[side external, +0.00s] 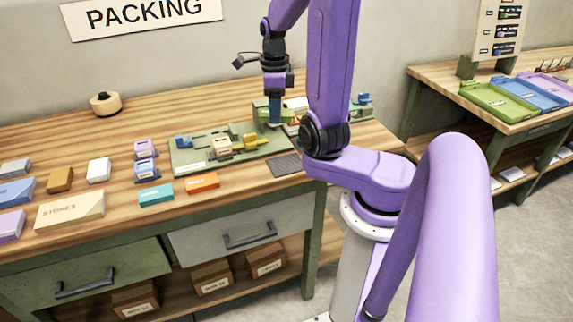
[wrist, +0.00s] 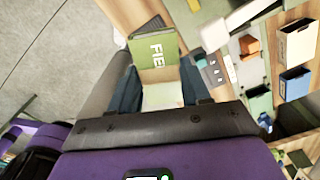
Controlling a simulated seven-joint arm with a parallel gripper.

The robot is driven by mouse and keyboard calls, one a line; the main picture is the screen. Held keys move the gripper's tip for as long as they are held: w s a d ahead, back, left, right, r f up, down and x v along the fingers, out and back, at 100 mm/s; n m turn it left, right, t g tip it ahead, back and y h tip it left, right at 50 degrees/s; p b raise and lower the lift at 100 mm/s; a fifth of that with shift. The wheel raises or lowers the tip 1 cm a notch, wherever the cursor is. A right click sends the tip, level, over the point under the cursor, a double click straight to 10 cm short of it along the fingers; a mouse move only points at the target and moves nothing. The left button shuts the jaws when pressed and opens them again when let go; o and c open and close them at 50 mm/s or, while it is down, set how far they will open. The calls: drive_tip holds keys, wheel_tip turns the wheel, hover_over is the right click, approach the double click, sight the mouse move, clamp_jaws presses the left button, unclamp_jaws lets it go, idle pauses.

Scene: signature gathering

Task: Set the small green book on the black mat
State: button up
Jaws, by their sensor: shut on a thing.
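My gripper (side external: 276,116) points down over the back right of the workbench. In the wrist view its fingers (wrist: 160,88) are shut on the small green book (wrist: 156,50), whose cover shows white letters "FIE". In the side view the book is hard to tell apart from the green things around the fingertips. The black mat (side external: 286,166) is a small dark ribbed rectangle lying flat near the bench's front right. It looks bare, and my gripper is behind and above it. I cannot make the mat out surely in the wrist view.
A large green board (side external: 190,164) with yellow and blue pieces lies left of the mat. An orange block (side external: 203,181) and a teal block (side external: 156,194) lie in front of it. A round wooden thing (side external: 105,103) stands at the back. The bench between them is clear.

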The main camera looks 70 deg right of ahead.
drive_tip(key=s+a+m, duration=0.2)
drive_tip(key=s+a, duration=0.2)
drive_tip(key=s, duration=0.4)
drive_tip(key=s+a+m, duration=0.3)
drive_tip(key=s, duration=0.4)
hover_over(287, 165)
wheel_tip(287, 165, down, 10)
drive_tip(key=shift+s+f, duration=0.1)
drive_tip(key=shift+f, duration=0.25)
drive_tip(key=shift+w+d+f, duration=0.1)
drive_tip(key=shift+w+f, duration=0.1)
drive_tip(key=shift+f, duration=1.35)
drive_tip(key=shift+f, duration=0.15)
drive_tip(key=o, duration=1)
drive_tip(key=shift+o, duration=0.2)
